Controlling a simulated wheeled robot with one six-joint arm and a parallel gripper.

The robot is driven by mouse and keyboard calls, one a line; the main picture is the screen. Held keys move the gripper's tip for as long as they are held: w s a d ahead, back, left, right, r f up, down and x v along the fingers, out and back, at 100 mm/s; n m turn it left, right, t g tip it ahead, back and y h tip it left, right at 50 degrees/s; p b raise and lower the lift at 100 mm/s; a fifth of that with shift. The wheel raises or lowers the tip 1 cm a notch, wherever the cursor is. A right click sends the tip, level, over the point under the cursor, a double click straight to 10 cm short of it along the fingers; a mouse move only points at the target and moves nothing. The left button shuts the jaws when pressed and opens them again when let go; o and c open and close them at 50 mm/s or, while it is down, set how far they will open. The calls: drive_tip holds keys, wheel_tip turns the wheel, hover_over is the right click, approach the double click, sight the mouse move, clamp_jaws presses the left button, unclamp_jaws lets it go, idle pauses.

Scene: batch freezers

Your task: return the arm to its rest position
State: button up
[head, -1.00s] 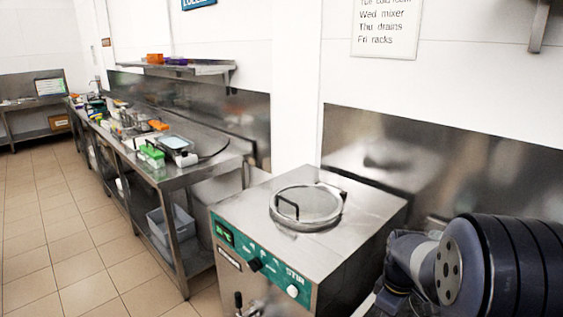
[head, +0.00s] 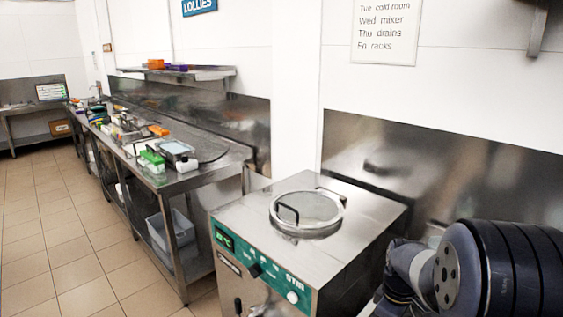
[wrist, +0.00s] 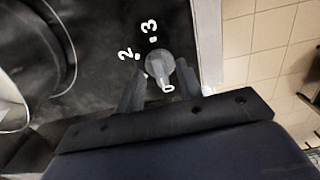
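My gripper (wrist: 160,88) shows in the wrist view with its two dark fingers apart. In the head view only part of my arm (head: 450,270) shows at the lower right, in front of the steel backsplash. My gripper is out of that view.
A steel batch freezer (head: 365,215) with a round lid (head: 308,208) and green panel (head: 262,270) stands left of my arm. A cluttered steel bench (head: 215,172) runs away behind it. Tiled floor (head: 60,240) is clear at left.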

drive_tip(key=shift+f+m, duration=0.25)
drive_tip(key=shift+m, duration=0.15)
drive_tip(key=m, duration=0.5)
drive_tip(key=m+p, duration=0.1)
drive_tip(key=m, duration=0.4)
drive_tip(key=shift+m, duration=0.4)
drive_tip(key=m+p, duration=0.1)
drive_tip(key=m, duration=0.5)
drive_tip(key=shift+r, duration=0.1)
drive_tip(key=m+p, duration=0.1)
drive_tip(key=m, duration=0.4)
drive_tip(key=shift+m+p, duration=0.3)
drive_tip(key=shift+a, duration=0.1)
